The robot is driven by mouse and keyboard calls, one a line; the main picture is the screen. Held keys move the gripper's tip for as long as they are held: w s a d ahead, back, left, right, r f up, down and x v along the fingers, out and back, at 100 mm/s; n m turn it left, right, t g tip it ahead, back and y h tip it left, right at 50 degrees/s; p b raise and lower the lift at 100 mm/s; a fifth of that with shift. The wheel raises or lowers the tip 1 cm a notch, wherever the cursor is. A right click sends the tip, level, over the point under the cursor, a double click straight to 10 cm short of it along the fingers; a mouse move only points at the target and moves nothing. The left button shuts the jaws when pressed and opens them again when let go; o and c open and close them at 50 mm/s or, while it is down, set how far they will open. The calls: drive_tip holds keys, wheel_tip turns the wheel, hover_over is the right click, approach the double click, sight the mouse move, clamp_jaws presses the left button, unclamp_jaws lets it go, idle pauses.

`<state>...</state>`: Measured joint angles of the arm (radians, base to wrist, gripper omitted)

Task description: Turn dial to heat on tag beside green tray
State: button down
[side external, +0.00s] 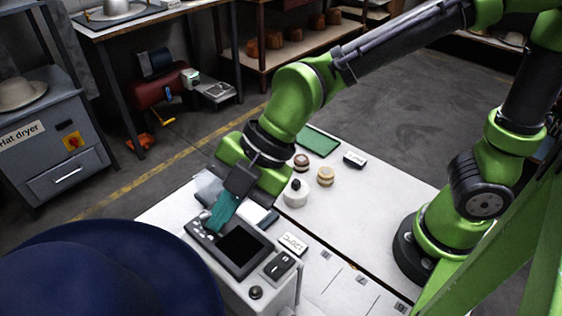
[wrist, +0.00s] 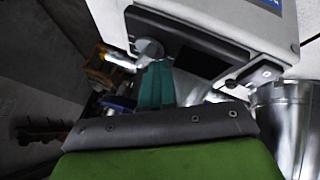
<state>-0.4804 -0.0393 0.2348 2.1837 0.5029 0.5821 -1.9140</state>
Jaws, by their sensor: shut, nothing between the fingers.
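The green tray (side external: 318,141) lies on the white table behind the arm. A dark tag with a white label (side external: 355,158) lies to its right; its text is too small to read. The control panel (side external: 240,244) has a dark screen and small silvery knobs (side external: 197,229) along its left edge. My gripper (side external: 217,222), with teal fingers, is shut and empty, its tips low over the panel's upper left. In the wrist view the fingertips (wrist: 157,64) are close beside a round grey dial (wrist: 149,50). I cannot tell whether they touch it. The dial's setting is not readable.
A second label (side external: 292,244) lies right of the panel. A white pot-like piece with a black knob (side external: 296,193) and round brown pieces (side external: 325,176) stand behind it. A large blue hat shape (side external: 110,270) fills the lower left. The right tabletop is mostly clear.

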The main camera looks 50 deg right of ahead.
drive_tip(key=shift+w+d+r, duration=0.1)
drive_tip(key=shift+w, duration=0.25)
